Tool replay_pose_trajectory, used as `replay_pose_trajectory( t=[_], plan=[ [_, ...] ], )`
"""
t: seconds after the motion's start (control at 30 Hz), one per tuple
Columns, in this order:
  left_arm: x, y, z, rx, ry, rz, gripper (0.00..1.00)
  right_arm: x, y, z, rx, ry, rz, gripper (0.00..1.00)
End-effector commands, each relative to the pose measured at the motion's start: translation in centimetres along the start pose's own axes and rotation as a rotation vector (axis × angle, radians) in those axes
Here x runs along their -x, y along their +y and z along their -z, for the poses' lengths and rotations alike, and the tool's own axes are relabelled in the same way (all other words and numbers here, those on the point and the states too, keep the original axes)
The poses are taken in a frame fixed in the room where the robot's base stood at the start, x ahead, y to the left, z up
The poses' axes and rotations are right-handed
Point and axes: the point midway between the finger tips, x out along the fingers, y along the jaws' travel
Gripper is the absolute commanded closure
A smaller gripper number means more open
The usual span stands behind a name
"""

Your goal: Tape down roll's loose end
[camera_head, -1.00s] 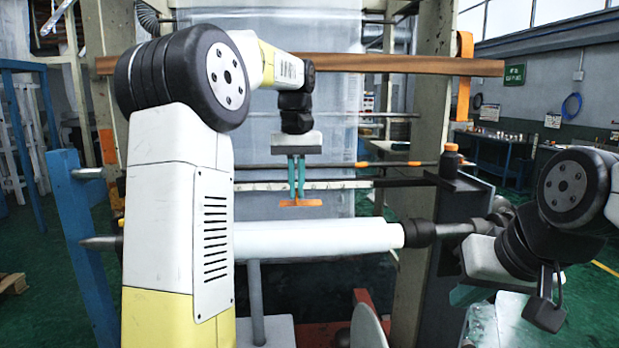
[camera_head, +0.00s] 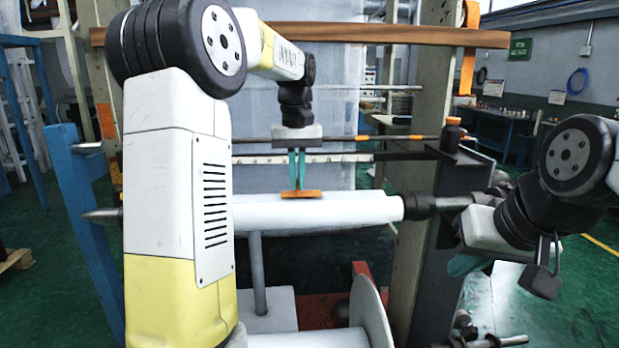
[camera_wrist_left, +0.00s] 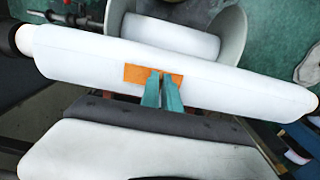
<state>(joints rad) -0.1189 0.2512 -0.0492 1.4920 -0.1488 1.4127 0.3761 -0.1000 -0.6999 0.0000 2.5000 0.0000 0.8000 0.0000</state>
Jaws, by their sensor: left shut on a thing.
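The white film roll (camera_head: 350,213) lies level on its shaft across the middle of the head view; it also crosses the left wrist view (camera_wrist_left: 225,85). A short orange tape piece (camera_head: 313,194) lies along the top of the roll and appears to touch it. My left gripper (camera_head: 297,187) points down with its teal fingers shut on the tape, as the left wrist view (camera_wrist_left: 161,76) also shows. The film's loose edge cannot be made out. My right gripper (camera_head: 470,264) is low at the right, its fingers partly hidden and not clear.
A wooden beam (camera_head: 380,36) runs across the frame above, with an orange strap (camera_head: 468,60) hanging at its right. A brown bottle (camera_head: 451,134) stands on a ledge behind the roll's right end. A blue post (camera_head: 85,215) stands at the left.

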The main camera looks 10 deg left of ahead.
Motion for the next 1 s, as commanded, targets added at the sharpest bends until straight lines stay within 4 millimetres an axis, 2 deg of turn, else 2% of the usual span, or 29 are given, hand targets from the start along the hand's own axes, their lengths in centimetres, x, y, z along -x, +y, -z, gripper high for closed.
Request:
replay_pose_trajectory(
  t=[1.0],
  plan=[
    [-0.83, 0.0, 0.01, 0.0, 0.0, 0.0, 1.0, 0.0, 0.0, 0.0, 0.0, 0.0, 0.0, 1.0]
  ],
)
